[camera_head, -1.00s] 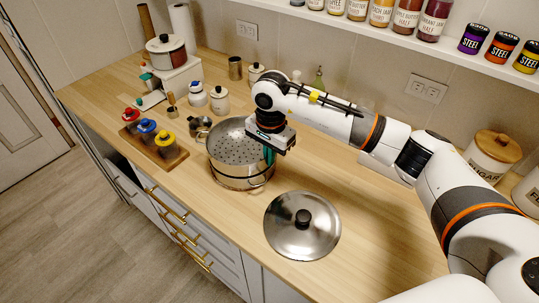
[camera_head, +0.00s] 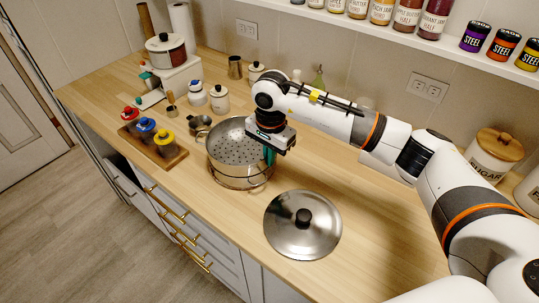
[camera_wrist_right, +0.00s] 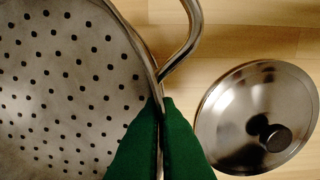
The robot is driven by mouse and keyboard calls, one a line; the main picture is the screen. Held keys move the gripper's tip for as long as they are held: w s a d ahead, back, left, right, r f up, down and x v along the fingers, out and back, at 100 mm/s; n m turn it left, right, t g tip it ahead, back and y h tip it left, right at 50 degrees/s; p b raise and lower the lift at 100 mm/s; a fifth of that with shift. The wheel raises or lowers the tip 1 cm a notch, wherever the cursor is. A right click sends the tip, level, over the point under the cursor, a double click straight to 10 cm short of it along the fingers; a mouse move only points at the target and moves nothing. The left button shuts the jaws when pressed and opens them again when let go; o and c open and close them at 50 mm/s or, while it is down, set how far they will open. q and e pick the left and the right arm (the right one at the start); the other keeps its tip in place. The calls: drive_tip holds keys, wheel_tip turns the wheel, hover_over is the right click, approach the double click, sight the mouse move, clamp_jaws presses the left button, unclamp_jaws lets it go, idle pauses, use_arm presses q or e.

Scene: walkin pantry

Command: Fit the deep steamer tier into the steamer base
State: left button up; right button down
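The deep steamer tier (camera_head: 236,150) is a steel pot with a perforated floor and side handles. It stands over the low steamer base (camera_head: 241,183), of which only the lower front band shows. I cannot tell whether the tier is fully seated in it. My right gripper (camera_head: 270,153) is at the tier's right rim. In the right wrist view, its green fingers (camera_wrist_right: 161,140) are on both sides of the tier's wall, closed on it beside a loop handle. The perforated floor (camera_wrist_right: 65,95) fills the left of that view. My left gripper is not in view.
A steel lid (camera_head: 302,224) with a black knob lies on the counter in front, right of the steamer. A wooden tray (camera_head: 166,154) with colored-top jars, a small metal pitcher (camera_head: 199,124) and white canisters stand left and behind. The front right counter is clear.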

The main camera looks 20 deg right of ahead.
drive_tip(key=shift+f, duration=0.2)
drive_tip(key=c, duration=1.6)
unclamp_jaws()
wheel_tip(320, 180, up, 11)
drive_tip(key=b, duration=0.3)
drive_tip(key=shift+f, duration=0.15)
drive_tip(key=shift+s+d+r+b, duration=0.1)
drive_tip(key=shift+r+b, duration=0.2)
drive_tip(key=shift+r, duration=0.4)
